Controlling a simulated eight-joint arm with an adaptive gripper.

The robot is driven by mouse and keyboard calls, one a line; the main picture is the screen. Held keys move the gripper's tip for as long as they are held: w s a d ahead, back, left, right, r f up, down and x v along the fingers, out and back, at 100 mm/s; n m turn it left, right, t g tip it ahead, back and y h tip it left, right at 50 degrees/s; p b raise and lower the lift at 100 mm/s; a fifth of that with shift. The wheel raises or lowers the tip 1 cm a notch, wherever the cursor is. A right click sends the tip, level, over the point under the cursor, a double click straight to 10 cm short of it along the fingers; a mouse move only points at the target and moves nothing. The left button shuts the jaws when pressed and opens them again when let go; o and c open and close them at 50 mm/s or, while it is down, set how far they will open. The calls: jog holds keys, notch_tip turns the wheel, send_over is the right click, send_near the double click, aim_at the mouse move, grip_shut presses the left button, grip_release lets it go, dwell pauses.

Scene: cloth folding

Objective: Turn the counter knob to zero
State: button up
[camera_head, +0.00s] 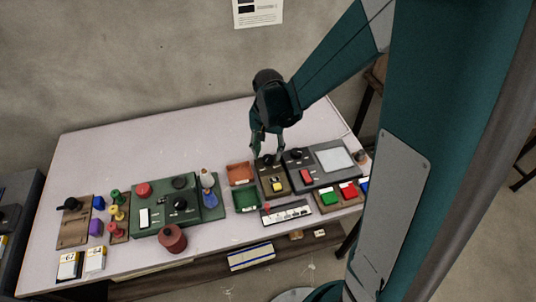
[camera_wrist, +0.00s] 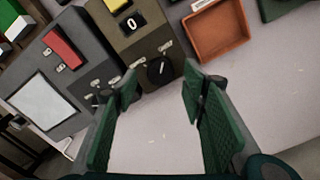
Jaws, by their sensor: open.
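The counter is an olive-brown box (camera_head: 264,183) on the table, with a yellow button (camera_head: 277,186) and a small display (camera_wrist: 131,23) that appears to read 0. Its black knob (camera_wrist: 160,69) is at the far end of the box and also shows in the head view (camera_head: 267,160). My gripper (camera_head: 267,150) points down, just above the knob end. In the wrist view its two green padded fingers (camera_wrist: 160,88) are spread and empty, with the knob between and beyond their tips. I cannot tell whether a finger touches it.
A dark grey box (camera_head: 322,180) with a red button and pale panel stands close on the right. An orange tray (camera_head: 239,170) and a green tray (camera_head: 243,198) are on the left. A larger green box (camera_head: 160,210) stands further left. The table behind is clear.

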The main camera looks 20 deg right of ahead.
aim_at(269, 159)
notch_tip(269, 159, up, 9)
jog(key=shift+r, duration=0.2)
dwell(0.5)
dwell(0.3)
jog(key=shift+r, duration=0.1)
jog(key=s+d+r+n+t, duration=0.1)
jog(key=s+r+n+t, duration=0.2)
jog(key=s+r, duration=0.3)
jog(key=s+d+r+n+t, duration=0.2)
jog(key=s+r, duration=0.4)
jog(key=s, duration=0.6)
jog(key=shift+s+d+r+n+t, duration=0.15)
jog(key=shift+d+r+n+t, duration=0.15)
jog(key=shift+n+t, duration=0.6)
dwell(1.2)
